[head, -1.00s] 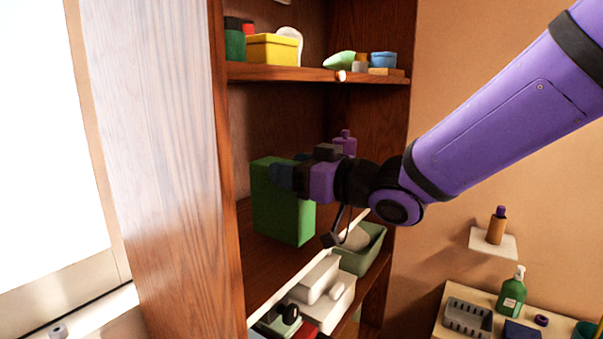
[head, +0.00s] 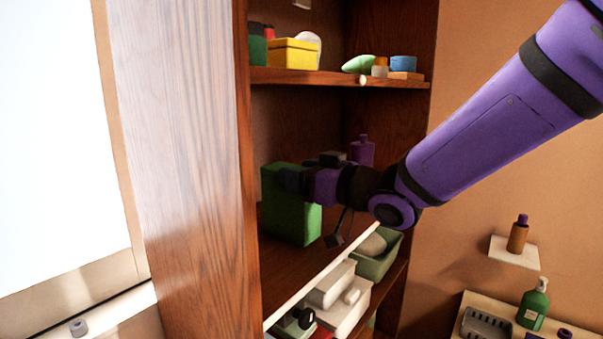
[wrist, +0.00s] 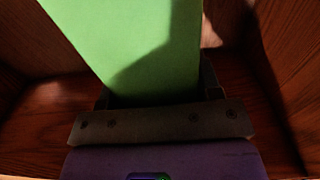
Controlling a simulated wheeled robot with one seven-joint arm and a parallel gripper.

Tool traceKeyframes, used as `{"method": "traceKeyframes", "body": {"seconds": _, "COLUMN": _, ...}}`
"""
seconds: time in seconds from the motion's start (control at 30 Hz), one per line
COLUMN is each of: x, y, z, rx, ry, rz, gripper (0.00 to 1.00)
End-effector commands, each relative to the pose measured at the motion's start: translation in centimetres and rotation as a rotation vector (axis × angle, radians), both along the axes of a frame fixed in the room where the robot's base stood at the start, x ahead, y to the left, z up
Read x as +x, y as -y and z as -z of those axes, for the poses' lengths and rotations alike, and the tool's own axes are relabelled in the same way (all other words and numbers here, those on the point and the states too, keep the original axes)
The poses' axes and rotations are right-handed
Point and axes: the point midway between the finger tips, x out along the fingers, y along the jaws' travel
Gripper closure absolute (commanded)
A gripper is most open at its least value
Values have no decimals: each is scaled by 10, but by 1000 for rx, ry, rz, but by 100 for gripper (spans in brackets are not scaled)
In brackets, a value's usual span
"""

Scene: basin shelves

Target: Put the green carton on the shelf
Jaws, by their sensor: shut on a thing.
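The green carton (head: 291,222) is upright inside the middle compartment of the wooden shelf (head: 290,268), near its left wall. My gripper (head: 290,181) is shut on the carton's upper part, reaching in from the right. In the wrist view the carton (wrist: 135,45) fills the space between the fingers (wrist: 155,98), with wooden walls on both sides. Whether the carton's base touches the shelf board cannot be told for sure.
A purple bottle (head: 363,150) stands behind my gripper in the same compartment. The shelf above holds a yellow box (head: 294,54) and a blue cup (head: 403,63). Below are a green bin (head: 378,262) and white boxes (head: 340,301). The left side panel (head: 195,170) is close to the carton.

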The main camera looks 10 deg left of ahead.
Motion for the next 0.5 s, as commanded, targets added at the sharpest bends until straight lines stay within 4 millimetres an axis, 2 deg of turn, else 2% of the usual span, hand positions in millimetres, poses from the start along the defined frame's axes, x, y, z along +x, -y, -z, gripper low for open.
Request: {"method": "traceKeyframes", "body": {"seconds": 0.5, "x": 0, "y": 0, "z": 4, "rx": 0, "ry": 0, "rz": 0, "gripper": 75}}
